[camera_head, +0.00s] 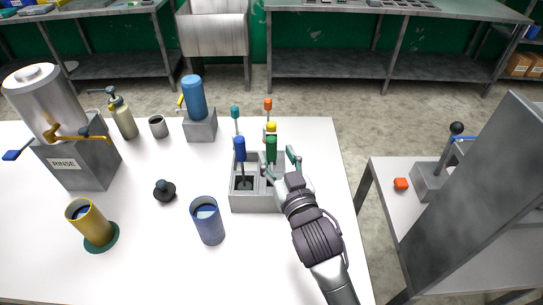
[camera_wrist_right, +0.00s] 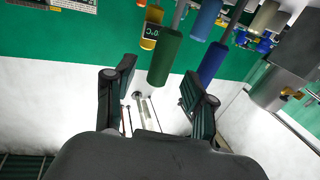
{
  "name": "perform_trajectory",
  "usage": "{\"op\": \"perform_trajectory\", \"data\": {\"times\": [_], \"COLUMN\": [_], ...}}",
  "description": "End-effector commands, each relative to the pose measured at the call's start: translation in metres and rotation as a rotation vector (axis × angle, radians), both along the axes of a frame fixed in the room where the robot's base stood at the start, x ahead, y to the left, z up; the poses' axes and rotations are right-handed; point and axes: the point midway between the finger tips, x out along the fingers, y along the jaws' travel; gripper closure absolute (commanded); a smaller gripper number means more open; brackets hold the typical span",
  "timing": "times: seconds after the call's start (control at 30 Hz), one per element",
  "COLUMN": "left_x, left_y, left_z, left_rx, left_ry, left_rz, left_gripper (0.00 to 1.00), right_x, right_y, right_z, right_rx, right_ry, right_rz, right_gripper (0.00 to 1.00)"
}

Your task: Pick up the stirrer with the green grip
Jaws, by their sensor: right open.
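The stirrer with the green grip (camera_head: 271,150) stands upright in the front right part of the grey holder (camera_head: 256,202). My right gripper (camera_head: 279,164) is open and empty, right at this stirrer. In the right wrist view the green grip (camera_wrist_right: 165,57) shows just beyond and between the two open fingertips (camera_wrist_right: 158,74); I cannot tell whether either finger touches it. The stirrer's lower end is hidden by the holder and gripper. My left gripper is not in view.
Stirrers with blue (camera_head: 239,148), teal (camera_head: 235,113), yellow (camera_head: 271,127) and orange (camera_head: 268,104) grips stand close by in the holder. A blue cup (camera_head: 208,222) and a black-knobbed object (camera_head: 164,191) stand to the left. The white table (camera_head: 150,262) is clear in front.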

Motion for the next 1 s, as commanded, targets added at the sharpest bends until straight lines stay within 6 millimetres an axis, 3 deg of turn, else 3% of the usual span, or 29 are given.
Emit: {"op": "perform_trajectory", "data": {"times": [0.23,0.53,0.87,1.0], "left_x": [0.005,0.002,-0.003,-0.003], "left_y": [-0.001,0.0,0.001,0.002], "left_z": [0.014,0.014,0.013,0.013], "left_rx": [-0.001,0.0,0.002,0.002], "left_ry": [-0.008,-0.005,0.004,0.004], "left_rz": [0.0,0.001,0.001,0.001], "left_gripper": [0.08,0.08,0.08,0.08], "right_x": [0.032,0.037,0.036,0.036], "right_y": [0.012,0.013,0.013,0.013], "right_z": [0.002,0.0,0.0,0.0], "right_rx": [-0.002,0.0,0.0,0.0], "right_ry": [-0.002,0.0,0.0,0.0], "right_rz": [-0.001,0.0,0.0,0.0], "right_gripper": [0.45,0.45,0.98,1.0]}}
